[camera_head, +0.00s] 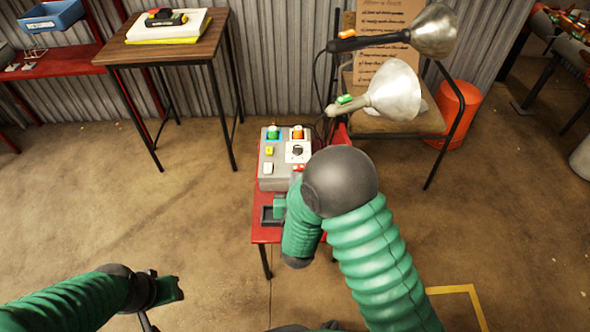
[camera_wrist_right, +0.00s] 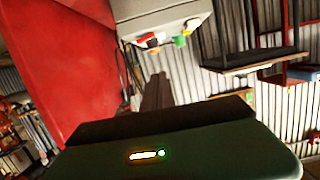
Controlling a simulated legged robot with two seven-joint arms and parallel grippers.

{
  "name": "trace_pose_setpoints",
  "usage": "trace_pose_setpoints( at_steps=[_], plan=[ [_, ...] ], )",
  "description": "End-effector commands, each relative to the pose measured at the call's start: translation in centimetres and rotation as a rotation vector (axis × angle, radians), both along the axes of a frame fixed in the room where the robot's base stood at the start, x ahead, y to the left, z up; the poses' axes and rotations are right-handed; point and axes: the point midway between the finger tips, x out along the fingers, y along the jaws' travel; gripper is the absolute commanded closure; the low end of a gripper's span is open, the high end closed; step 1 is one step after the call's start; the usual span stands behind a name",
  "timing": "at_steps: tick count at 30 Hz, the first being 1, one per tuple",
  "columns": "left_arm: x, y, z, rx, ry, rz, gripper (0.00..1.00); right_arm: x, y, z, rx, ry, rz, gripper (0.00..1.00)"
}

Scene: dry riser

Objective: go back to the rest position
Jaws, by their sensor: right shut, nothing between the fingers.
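My right arm reaches in from the lower right, bends at a dark elbow, and its forearm hangs down in front of the red table (camera_head: 262,234). My right gripper (camera_head: 279,206) is partly hidden by that arm, near the table's left edge. In the right wrist view its dark fingers (camera_wrist_right: 156,92) are together with nothing between them. My left gripper (camera_head: 168,289) is at the lower left over bare floor, apart from everything; its fingers are too unclear to judge.
A grey control box (camera_head: 272,168) with coloured buttons and a dial stands on the red table, just beyond my right gripper. Two lamps (camera_head: 392,92) stand on a stand behind. A wooden table (camera_head: 170,47) is at the upper left, an orange bucket (camera_head: 455,112) at the right. Floor at left is clear.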

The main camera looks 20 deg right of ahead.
Motion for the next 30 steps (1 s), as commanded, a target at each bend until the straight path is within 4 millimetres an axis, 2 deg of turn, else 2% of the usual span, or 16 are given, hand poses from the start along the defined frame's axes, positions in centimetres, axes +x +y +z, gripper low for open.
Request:
trace_pose_setpoints(
  at_steps=[14,17,19,23,30],
  plan=[
    [0.0,0.0,0.0,0.000,0.000,0.001,0.64,0.0,0.0,0.0,0.006,0.007,0.003,1.00],
    [0.0,0.0,0.0,0.000,0.000,0.001,0.64,-0.1,0.2,0.0,0.045,0.079,0.036,1.00],
    [0.0,0.0,0.0,0.000,0.000,0.001,0.64,-0.9,0.6,-0.2,0.091,0.186,0.084,1.00],
    [0.0,0.0,0.0,0.000,0.000,0.001,0.64,-5.0,0.9,-0.7,0.152,0.456,0.189,1.00],
    [0.0,0.0,0.0,0.000,0.000,0.001,0.64,-15.4,-0.9,-0.9,0.154,0.864,0.270,1.00]
  ],
)
